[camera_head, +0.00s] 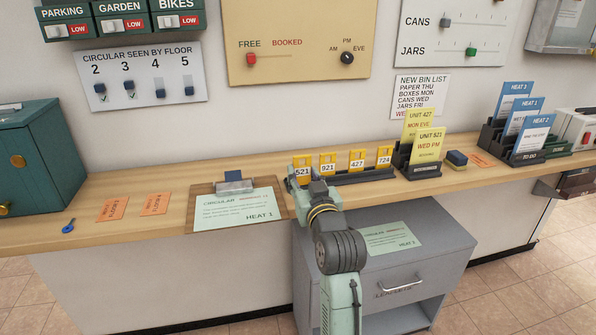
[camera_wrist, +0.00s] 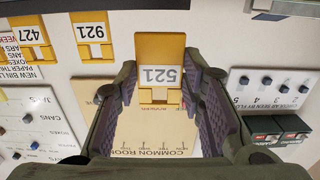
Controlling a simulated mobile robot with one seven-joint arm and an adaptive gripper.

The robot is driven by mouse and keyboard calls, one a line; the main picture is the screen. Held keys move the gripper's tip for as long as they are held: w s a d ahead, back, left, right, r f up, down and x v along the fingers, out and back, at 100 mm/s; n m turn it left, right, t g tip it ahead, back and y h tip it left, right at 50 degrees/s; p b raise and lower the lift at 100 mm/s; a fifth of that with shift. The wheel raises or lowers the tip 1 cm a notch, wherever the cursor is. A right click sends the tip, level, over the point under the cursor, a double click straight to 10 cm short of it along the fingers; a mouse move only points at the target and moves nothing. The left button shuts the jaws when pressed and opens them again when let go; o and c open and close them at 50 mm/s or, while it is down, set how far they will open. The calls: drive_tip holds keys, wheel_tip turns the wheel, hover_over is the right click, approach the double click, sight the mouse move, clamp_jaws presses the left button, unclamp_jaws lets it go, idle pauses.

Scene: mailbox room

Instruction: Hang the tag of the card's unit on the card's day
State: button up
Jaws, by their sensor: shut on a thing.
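The yellow tag 521 (camera_head: 303,172) is at the left end of the tag row. It also shows upside down in the wrist view (camera_wrist: 160,75), between my fingers. My gripper (camera_head: 314,182) is shut on this tag; I cannot tell whether its foot is clear of the rack. The tags 921 (camera_head: 327,163), 427 (camera_head: 357,159) and 724 (camera_head: 384,156) stand in the dark rack (camera_head: 366,177). The yellow card for unit 521 (camera_head: 428,146) reads WED PM. Behind it, the card for unit 427 (camera_head: 420,121) reads MON EVE.
The tan board (camera_head: 300,25) on the wall has a FREE/BOOKED slider and a dial. A clipboard (camera_head: 237,207) lies left of my gripper, and orange slips (camera_head: 155,204) lie further left. A grey cabinet (camera_head: 395,265) stands below. Blue heat cards (camera_head: 527,125) stand at right.

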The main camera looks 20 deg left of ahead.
drive_tip(key=shift+v, duration=2.45)
